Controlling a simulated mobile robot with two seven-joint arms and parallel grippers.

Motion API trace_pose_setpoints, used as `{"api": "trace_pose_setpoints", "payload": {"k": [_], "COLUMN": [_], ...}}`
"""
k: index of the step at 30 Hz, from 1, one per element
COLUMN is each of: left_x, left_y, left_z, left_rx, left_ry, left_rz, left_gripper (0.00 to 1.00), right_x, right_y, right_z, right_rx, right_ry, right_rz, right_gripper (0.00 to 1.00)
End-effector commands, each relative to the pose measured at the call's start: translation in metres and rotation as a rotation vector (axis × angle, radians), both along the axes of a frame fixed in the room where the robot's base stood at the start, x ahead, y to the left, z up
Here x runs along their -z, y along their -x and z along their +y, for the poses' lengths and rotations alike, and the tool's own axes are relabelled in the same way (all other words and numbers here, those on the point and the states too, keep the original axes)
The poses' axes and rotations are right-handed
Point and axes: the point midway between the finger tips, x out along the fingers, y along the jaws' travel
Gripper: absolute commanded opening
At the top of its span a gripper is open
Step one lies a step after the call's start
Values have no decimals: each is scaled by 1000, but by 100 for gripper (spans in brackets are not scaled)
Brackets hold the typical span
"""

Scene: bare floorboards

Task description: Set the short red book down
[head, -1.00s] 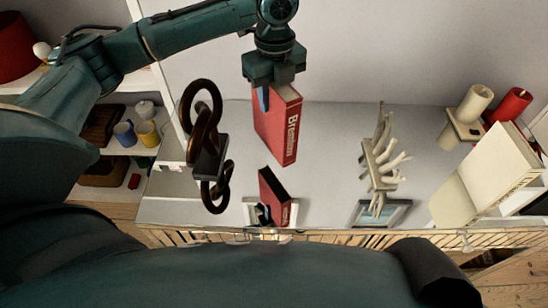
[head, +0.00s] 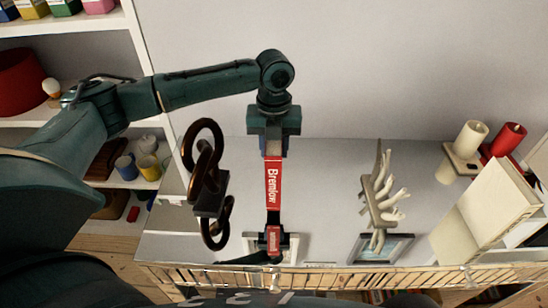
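The red book (head: 273,183), with white lettering on its narrow side, hangs upright from my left gripper (head: 273,150). The gripper is shut on the book's upper end, pointing down. The book's lower end is over the glossy white top (head: 325,190), and a red mirror image of it shows just below. A dark patch lies between book and image; I cannot tell whether the book touches the top. My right gripper is not in view.
A dark knot sculpture (head: 205,165) stands close left of the book. A pale coral-like piece (head: 381,195) stands to the right. Cream candle (head: 471,139), red candle (head: 508,140) and a large cream book (head: 490,210) are farther right. Shelves with cups line the left.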

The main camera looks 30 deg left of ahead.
Motion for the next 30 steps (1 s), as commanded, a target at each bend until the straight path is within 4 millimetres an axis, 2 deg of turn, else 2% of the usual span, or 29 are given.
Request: {"api": "trace_pose_setpoints", "payload": {"k": [6,19,20,27,30], "left_x": [29,35,36,36,36], "left_y": [0,0,0,0,0], "left_z": [0,0,0,0,0], "left_rx": [0,0,0,0,0], "left_ry": [0,0,-1,-1,-1], "left_rz": [-1,-2,0,0,0], "left_gripper": [0,0,35,54,54], "right_x": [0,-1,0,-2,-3], "right_y": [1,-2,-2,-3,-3], "right_z": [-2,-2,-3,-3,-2], "right_rx": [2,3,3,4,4], "right_ry": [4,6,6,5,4], "right_rz": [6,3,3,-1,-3], "right_gripper": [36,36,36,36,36]}}
